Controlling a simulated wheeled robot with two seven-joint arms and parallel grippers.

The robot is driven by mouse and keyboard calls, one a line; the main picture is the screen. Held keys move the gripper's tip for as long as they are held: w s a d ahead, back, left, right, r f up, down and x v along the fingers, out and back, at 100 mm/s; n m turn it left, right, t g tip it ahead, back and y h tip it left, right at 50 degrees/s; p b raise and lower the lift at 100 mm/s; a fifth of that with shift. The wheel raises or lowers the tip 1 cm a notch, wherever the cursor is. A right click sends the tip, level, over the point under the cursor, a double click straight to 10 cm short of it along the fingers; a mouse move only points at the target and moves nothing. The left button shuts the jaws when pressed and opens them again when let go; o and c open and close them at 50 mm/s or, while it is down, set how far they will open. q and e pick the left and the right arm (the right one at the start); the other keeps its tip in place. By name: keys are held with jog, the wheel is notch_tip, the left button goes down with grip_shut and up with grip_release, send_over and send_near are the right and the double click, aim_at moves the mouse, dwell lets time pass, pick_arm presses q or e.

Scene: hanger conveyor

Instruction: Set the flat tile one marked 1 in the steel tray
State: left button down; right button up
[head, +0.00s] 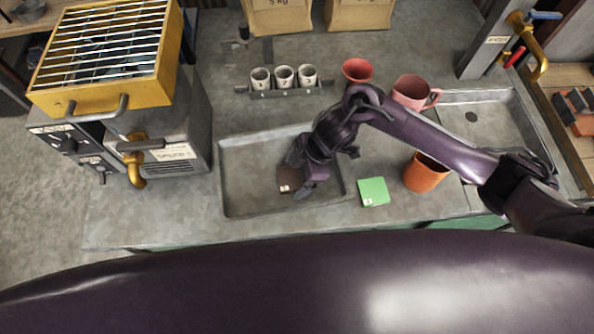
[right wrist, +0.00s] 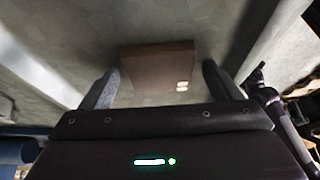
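A dark brown flat tile (head: 290,180) with small pale marks lies in the shallow steel tray (head: 240,207), near its right part. I cannot read its marks clearly. My right gripper (head: 298,180) is low over the tray at this tile. In the right wrist view the brown tile (right wrist: 158,72) lies just beyond and between the two spread fingers (right wrist: 160,85), with a small gap at the right finger. A green flat tile (head: 374,191) with a small pale mark, too small to read, lies on the counter right of the tray. My left gripper is not in view.
An orange cup (head: 425,173), a pink mug (head: 411,93) and a red cup (head: 357,70) stand right of the tray. A rack of three small pale cups (head: 284,78) is behind it. A yellow-topped grill machine (head: 110,60) stands left. A sink (head: 485,110) is at right.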

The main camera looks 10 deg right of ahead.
jog(key=shift+r, duration=0.3)
jog(key=shift+w+d+r, duration=0.1)
jog(key=shift+d+r, duration=0.05)
jog(key=shift+r, duration=0.15)
jog(key=b+v, duration=0.1)
jog(key=v, duration=1)
